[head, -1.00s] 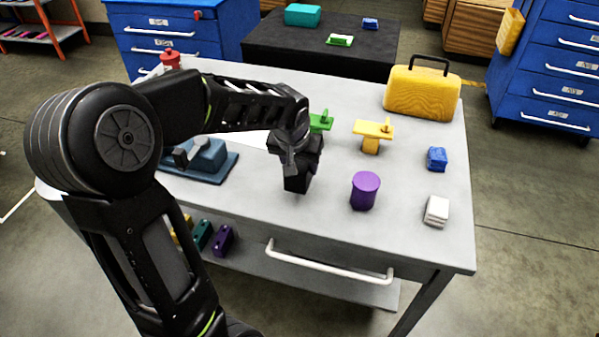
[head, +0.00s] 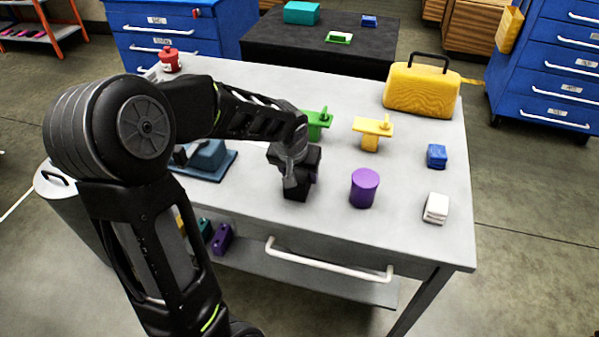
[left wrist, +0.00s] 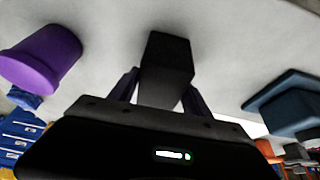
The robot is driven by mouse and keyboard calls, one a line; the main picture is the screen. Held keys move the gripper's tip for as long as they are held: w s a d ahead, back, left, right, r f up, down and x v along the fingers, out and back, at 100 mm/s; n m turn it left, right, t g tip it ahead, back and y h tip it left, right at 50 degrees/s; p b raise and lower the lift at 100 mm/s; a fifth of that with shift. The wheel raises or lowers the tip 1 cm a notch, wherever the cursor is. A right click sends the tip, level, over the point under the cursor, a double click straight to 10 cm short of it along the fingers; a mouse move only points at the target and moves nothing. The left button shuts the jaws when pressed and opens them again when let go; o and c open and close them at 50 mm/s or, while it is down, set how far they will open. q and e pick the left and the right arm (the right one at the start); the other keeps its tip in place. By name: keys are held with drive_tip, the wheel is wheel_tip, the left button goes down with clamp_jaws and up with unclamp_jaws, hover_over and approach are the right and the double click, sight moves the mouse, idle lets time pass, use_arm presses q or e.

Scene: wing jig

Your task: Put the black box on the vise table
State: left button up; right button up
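The black box (head: 296,192) is low over the grey table (head: 420,242), left of the purple cylinder. I cannot tell whether its base touches the tabletop. In the left wrist view the black box (left wrist: 166,70) stands between the two fingers, which lie close along its sides. My left gripper (head: 297,176) is shut on it from above and hides its upper part. A blue vise (head: 207,157) sits on the same table, to the left, partly behind my left arm. My right gripper is not in view.
A purple cylinder (head: 364,188) stands just right of the box. Green (head: 319,122) and yellow (head: 371,131) parts stand behind it. A blue block (head: 436,156), a white block (head: 436,208) and a yellow case (head: 421,90) are further right. The table's front strip is clear.

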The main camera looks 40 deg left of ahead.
use_arm(q)
drive_tip(key=shift+o, duration=1.4)
drive_tip(key=shift+r, duration=0.2)
drive_tip(key=v, duration=1.2)
